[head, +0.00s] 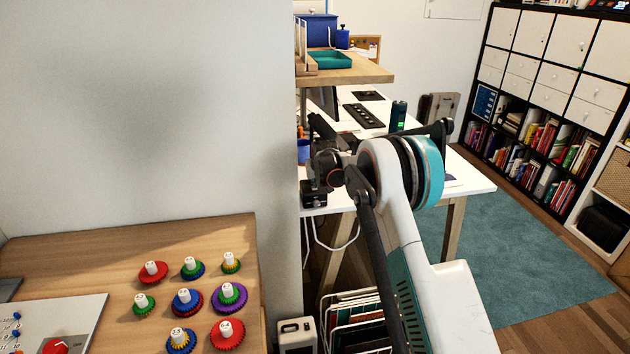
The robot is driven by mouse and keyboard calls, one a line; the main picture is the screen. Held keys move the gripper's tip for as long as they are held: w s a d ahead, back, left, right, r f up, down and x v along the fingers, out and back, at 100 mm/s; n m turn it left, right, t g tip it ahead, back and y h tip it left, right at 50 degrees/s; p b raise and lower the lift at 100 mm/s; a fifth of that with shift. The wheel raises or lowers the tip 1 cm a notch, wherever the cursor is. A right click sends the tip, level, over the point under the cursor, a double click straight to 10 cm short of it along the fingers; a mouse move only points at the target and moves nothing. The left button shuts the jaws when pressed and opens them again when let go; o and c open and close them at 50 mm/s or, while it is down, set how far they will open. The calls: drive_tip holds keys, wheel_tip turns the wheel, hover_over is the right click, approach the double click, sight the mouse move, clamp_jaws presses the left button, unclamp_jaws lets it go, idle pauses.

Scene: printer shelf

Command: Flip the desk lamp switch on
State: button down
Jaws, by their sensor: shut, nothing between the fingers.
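I cannot make out a desk lamp or its switch in the head view. My arm reaches over the white desk (460,178), and my gripper (315,190) is at the dark end of the arm, beside the edge of the pale wall. The gripper is shut and empty. Its fingertips are small and hard to separate from the dark wrist parts. The wall and my arm hide part of the desk. A red round control (57,346) sits on a white panel at the bottom left, far from my gripper, and is cut off by the frame.
A wooden table (120,250) with several coloured gears stands at the left. A wooden shelf (375,75) with a teal tray (330,60) is above the desk. A dark can (398,116) and a black strip (363,116) are on the desk. Blue carpet (530,250) is open at right.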

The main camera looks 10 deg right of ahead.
drive_tip(key=shift+s+f, duration=0.45)
drive_tip(key=shift+f, duration=0.1)
drive_tip(key=shift+w, duration=0.2)
drive_tip(key=shift+w+r+p, duration=0.2)
drive_tip(key=shift+w+p, duration=0.1)
drive_tip(key=shift+w, duration=0.3)
drive_tip(key=shift+r, duration=0.15)
